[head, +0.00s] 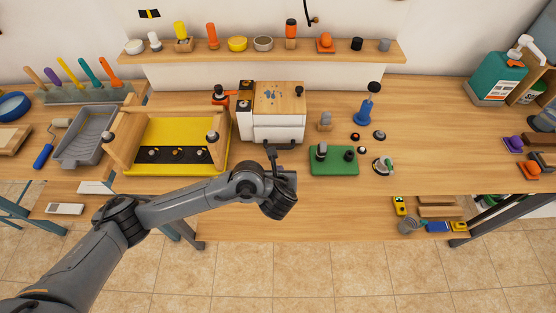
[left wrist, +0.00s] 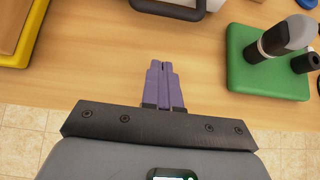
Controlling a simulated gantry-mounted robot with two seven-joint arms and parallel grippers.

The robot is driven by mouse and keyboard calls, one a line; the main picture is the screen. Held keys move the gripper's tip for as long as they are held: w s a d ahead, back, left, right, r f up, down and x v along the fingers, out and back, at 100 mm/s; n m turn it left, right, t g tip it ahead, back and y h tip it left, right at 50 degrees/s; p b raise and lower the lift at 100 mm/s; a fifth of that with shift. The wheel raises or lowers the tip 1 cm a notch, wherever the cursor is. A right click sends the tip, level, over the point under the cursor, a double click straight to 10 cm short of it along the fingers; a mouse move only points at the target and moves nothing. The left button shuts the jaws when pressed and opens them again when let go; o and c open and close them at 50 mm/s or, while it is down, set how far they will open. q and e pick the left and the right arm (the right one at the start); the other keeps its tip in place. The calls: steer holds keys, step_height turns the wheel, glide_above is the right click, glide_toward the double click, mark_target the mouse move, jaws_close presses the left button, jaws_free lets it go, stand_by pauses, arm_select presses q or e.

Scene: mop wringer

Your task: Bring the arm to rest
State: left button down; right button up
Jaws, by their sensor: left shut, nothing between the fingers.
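My left arm comes in from the lower left in the head view. Its wrist and left gripper (head: 280,198) hang over the table's front edge, in front of a white box (head: 275,128) with a wooden top and a dark handle. In the left wrist view the purple fingers of this gripper (left wrist: 165,85) are pressed together with nothing between them. They point at the bare wood of the table, short of the box's handle (left wrist: 170,10) and apart from it. My right gripper is in neither view.
A green board (head: 334,168) with dark knobs lies right of the gripper; it also shows in the left wrist view (left wrist: 265,80). A yellow tray (head: 180,128) with wooden sides stands left. A blue-based plunger-like tool (head: 367,108) stands behind right.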

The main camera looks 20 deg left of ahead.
arm_select(q)
steer(key=p+v, duration=0.3)
steer(key=v, duration=0.5)
steer(key=s+d+f+g+h, duration=0.1)
steer(key=s+d+f+g, duration=0.15)
steer(key=s+f, duration=0.75)
steer(key=s+a+f+n+g+h, duration=0.25)
steer(key=s+n+g, duration=0.25)
steer(key=s+n, duration=1.1)
steer(key=w+a+r+n+t, duration=0.2)
steer(key=w+a+r+n, duration=0.35)
steer(key=n, duration=0.85)
step_height(320, 180, up, 21)
steer(key=s+a+p, duration=0.1)
steer(key=p, duration=2)
steer(key=shift+s+a, duration=0.35)
steer(key=shift+a, duration=0.05)
steer(key=shift+r, duration=0.1)
